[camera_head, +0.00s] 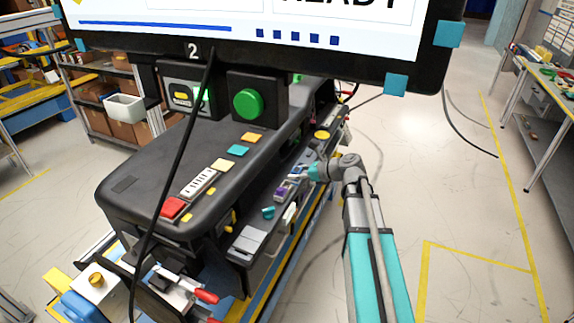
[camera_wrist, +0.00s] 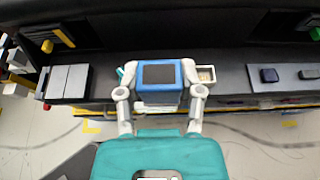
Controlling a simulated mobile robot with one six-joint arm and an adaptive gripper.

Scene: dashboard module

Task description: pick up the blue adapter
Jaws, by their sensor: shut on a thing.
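The blue adapter (camera_wrist: 174,86) is a box with a blue rim and a dark square top, in the middle of the wrist view. My gripper (camera_wrist: 158,82) has one finger on each side of it and is shut on it. The adapter is at the front edge of the dark dashboard ledge; I cannot tell whether it is clear of the surface. In the head view my gripper (camera_head: 307,173) reaches the right side of the dashboard module (camera_head: 140,180), where the adapter is too small to make out surely.
A small white open box (camera_wrist: 206,73) sits close to the right finger. A grey double panel (camera_wrist: 67,81) lies left on the ledge, and dark blocks (camera_wrist: 268,75) lie right. A large screen (camera_head: 250,45) hangs over the module. The floor right of my arm is clear.

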